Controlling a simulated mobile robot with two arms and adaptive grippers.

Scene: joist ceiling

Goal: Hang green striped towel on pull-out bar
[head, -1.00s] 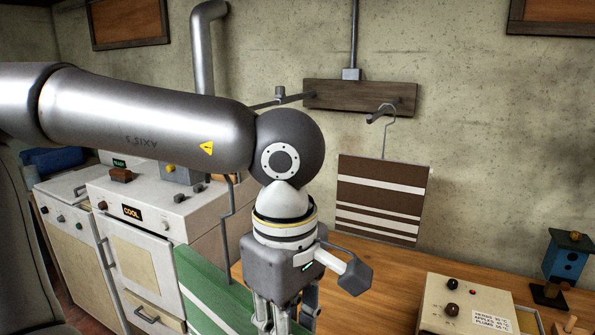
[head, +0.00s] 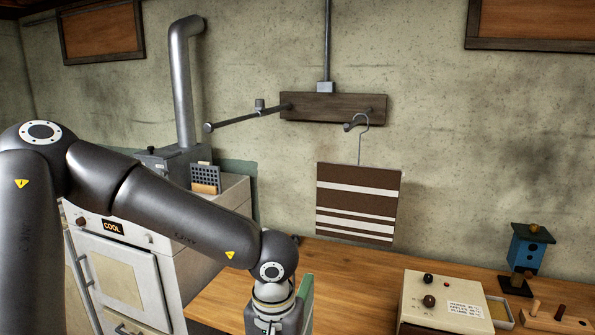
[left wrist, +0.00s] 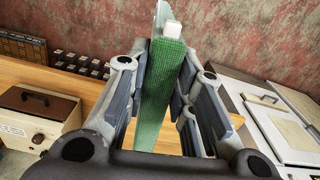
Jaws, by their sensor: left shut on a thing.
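The green striped towel (left wrist: 158,100) is between the fingers of my left gripper (left wrist: 164,65) in the left wrist view, with a pale piece at its top. In the head view only a thin green edge of the towel (head: 307,298) shows beside my left gripper (head: 277,322), whose fingers are below the frame. A long grey bar (head: 242,119) sticks out to the left from a dark wooden wall board (head: 333,107) and looks bare. It is well above and left of the gripper. My right gripper is not in view.
A brown towel with white stripes (head: 358,203) hangs by a wire hook from a shorter bar (head: 350,125) on the right. Below is a wooden counter (head: 345,285) with a beige control box (head: 430,292) and a blue birdhouse-like box (head: 527,250). A white oven (head: 115,265) stands left.

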